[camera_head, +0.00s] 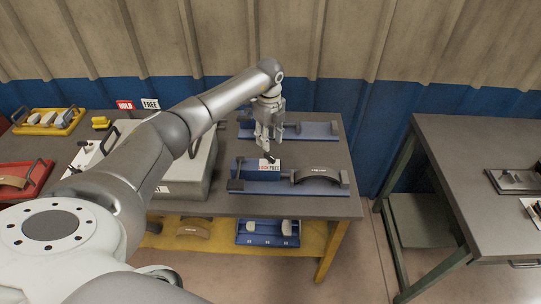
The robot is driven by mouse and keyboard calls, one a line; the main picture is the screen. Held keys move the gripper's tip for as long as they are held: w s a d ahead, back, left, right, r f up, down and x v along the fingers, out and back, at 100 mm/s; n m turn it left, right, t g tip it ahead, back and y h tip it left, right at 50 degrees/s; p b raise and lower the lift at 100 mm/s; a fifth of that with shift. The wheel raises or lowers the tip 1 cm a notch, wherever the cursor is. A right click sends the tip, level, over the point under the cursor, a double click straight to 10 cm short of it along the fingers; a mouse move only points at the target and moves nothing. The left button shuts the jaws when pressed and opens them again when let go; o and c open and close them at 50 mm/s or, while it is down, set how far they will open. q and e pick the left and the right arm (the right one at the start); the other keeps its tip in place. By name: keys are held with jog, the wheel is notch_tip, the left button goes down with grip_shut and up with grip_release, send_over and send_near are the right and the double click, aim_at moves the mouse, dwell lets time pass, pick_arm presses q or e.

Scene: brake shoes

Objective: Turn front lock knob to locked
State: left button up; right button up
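The front fixture is a long blue base (265,188) on the grey table, with a blue block (250,171) on it. A small red-and-white label (270,165) sits on the block. A small dark knob (271,157) shows just above the label, partly hidden by my gripper; its setting is too small to read. My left gripper (268,146) points down above the knob, its fingers apart with nothing seen between them. Whether it touches the knob, I cannot tell. My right gripper is not in view.
A curved dark brake shoe (317,174) sits on the right of the front base. A second blue fixture (312,130) lies behind. A grey case (190,180), yellow tray (66,122) and red tray (38,180) stand left. Another table (470,150) stands right, across a gap.

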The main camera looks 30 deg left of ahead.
aim_at(270, 156)
pick_arm(q)
notch_tip(270, 156, down, 9)
jog(key=shift+f+p, duration=0.1)
jog(key=shift+p, duration=0.45)
grip_shut()
